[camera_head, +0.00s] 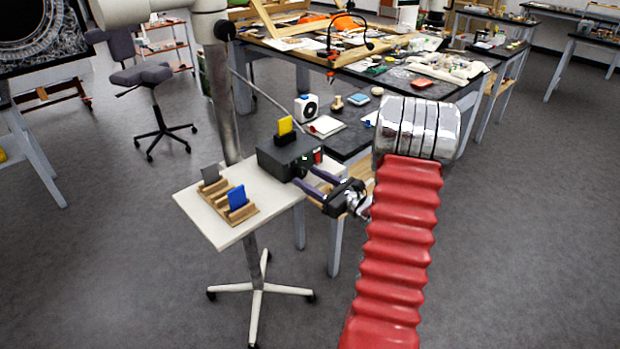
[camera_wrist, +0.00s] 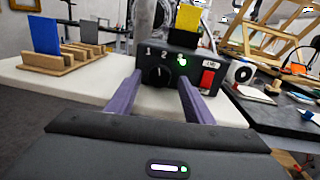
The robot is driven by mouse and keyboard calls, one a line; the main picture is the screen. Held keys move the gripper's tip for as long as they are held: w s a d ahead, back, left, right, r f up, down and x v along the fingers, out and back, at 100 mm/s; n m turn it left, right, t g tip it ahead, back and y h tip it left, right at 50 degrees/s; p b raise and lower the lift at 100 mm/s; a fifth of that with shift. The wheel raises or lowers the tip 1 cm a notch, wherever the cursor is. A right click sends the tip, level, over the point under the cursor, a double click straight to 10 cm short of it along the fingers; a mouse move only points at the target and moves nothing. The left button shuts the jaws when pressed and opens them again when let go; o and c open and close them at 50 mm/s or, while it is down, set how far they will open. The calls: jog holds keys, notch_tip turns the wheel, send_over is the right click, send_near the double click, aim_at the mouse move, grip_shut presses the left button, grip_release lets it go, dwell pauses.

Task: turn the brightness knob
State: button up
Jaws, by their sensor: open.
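A black control box (camera_head: 281,163) stands on a small white stand table, and its front fills the middle of the wrist view (camera_wrist: 218,78). The round black brightness knob (camera_wrist: 157,77) is on the front, with a pale pointer line roughly upright. The marks 1 and 2 and a green-lit spot (camera_wrist: 182,60) sit above it. My gripper (camera_wrist: 160,82) is open, its two purple fingers reaching toward the front, one on each side of the knob. Whether they touch it I cannot tell. In the head view my gripper (camera_head: 308,177) is at the box's front and the knob is hidden.
A red lit switch (camera_wrist: 208,78) is right of the knob. A yellow card (camera_wrist: 188,18) stands in the box top. A wooden rack (camera_head: 232,210) with blue and grey cards shares the white table (camera_head: 190,202). A cluttered dark workbench (camera_head: 350,143) stands behind and right.

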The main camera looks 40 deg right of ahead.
jog(key=shift+w+a, duration=0.1)
jog(key=shift+w, duration=0.25)
jog(key=shift+c, duration=0.2)
jog(key=c, duration=1)
jog(key=shift+f+m, duration=0.1)
jog(key=shift+m, duration=2.3)
jog(key=o, duration=1)
jog(key=shift+o, duration=0.2)
